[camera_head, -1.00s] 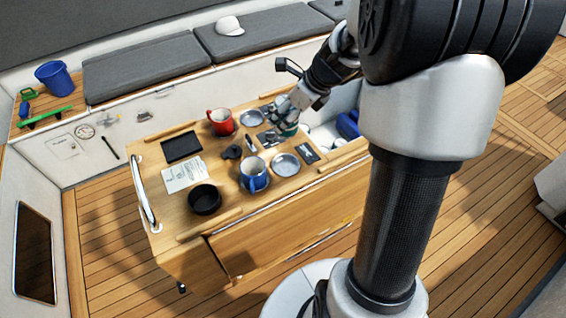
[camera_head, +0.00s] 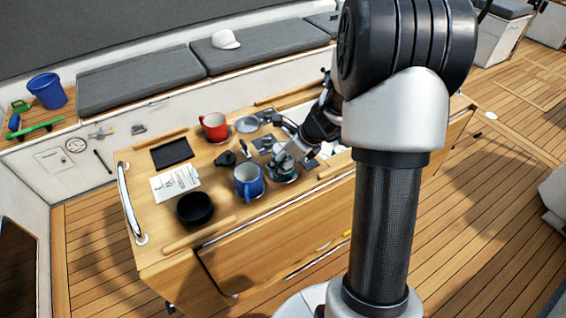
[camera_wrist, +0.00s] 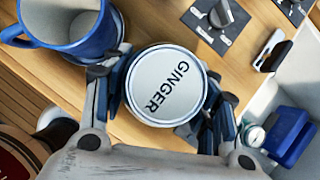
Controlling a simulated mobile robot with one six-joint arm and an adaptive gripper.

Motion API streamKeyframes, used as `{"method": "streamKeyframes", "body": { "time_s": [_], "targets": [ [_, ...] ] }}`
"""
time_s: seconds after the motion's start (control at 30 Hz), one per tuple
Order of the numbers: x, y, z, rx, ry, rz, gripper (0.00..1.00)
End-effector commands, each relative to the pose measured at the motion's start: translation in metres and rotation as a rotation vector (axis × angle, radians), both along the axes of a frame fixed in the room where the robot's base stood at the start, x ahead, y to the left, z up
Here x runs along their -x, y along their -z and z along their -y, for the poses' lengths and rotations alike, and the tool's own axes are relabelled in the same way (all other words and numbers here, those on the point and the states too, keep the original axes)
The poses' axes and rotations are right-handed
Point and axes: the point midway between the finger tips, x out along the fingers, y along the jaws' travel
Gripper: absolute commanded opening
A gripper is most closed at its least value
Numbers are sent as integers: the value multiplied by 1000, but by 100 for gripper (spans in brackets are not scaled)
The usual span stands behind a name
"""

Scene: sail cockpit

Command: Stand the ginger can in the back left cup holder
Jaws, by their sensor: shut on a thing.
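The ginger can shows its pale round lid (camera_wrist: 165,85), lettered GINGER, in the wrist view. My gripper (camera_head: 284,162) is shut on it, with one finger on each side of the lid. In the head view the gripper is over the front silver round holder (camera_head: 283,178), just right of the blue mug (camera_head: 247,184). The gripper mostly hides the can there, and I cannot tell its height above the holder. Another silver round holder (camera_head: 247,124) lies open farther back, right of the red mug (camera_head: 213,127).
A black bowl (camera_head: 195,208), a paper card (camera_head: 175,183) and a dark tablet (camera_head: 172,154) occupy the table's left part. The blue mug stands close beside my gripper, also in the wrist view (camera_wrist: 75,35). A white compartment with a blue item (camera_wrist: 287,135) lies to the right.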

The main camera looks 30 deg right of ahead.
Motion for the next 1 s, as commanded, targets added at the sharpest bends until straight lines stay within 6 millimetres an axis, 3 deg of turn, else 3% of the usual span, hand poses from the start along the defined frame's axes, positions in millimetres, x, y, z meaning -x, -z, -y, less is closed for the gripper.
{"method": "streamKeyframes", "body": {
  "time_s": [0.47,0.5,0.8,1.0],
  "targets": [
    [-1,6,0,0,0,1,19],
    [0,7,0,0,0,0,55],
    [0,6,0,0,0,0,74],
    [0,6,0,0,0,0,74]
  ]
}}
